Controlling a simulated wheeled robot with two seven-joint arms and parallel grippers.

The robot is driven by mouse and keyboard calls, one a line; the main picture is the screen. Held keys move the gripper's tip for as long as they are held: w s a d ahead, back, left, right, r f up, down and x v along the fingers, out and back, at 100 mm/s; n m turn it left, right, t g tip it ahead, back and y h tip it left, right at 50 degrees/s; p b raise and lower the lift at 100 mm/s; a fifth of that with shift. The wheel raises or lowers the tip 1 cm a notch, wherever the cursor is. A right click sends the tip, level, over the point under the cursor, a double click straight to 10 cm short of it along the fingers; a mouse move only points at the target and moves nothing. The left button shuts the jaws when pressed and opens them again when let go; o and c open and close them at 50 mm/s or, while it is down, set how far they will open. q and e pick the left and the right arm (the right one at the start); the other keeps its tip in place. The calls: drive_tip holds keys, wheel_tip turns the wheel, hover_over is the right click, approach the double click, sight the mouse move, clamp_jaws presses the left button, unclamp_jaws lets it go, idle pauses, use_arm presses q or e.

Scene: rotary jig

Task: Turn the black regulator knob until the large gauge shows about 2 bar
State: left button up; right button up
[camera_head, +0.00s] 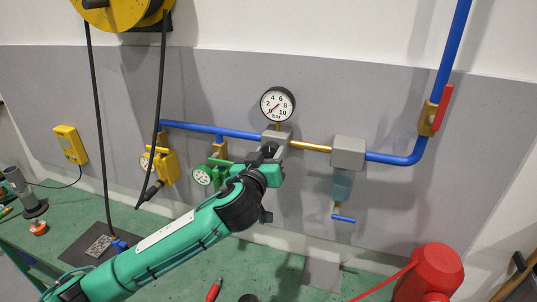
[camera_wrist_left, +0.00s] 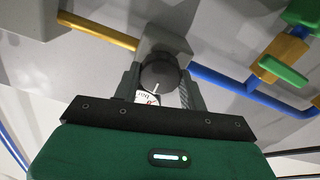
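The large gauge (camera_head: 278,104) is a round white dial with a black rim above the regulator block (camera_head: 277,136). Its thin red needle lies on a slant across the lower left of the dial, but its exact reading is too small to tell. In the head view the left gripper (camera_head: 270,155) covers most of the knob. My right gripper is not in view.
A green valve with a small gauge (camera_head: 202,175) and a yellow one (camera_head: 165,165) hang to the left. A red tank (camera_head: 436,270) stands at right on the green bench.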

use_arm(q)
drive_tip(key=shift+f+m+b, duration=0.15)
drive_tip(key=shift+m+b, duration=0.6)
drive_tip(key=shift+m, duration=0.05)
drive_tip(key=shift+m+b, duration=0.3)
drive_tip(key=shift+m, duration=0.8)
drive_tip(key=m, duration=0.5)
drive_tip(key=shift+p, duration=0.4)
drive_tip(key=shift+d+m+p, duration=0.15)
drive_tip(key=shift+m+p, duration=0.15)
drive_tip(key=shift+m, duration=1.5)
drive_tip(key=o, duration=1)
drive_tip(key=shift+c, duration=0.2)
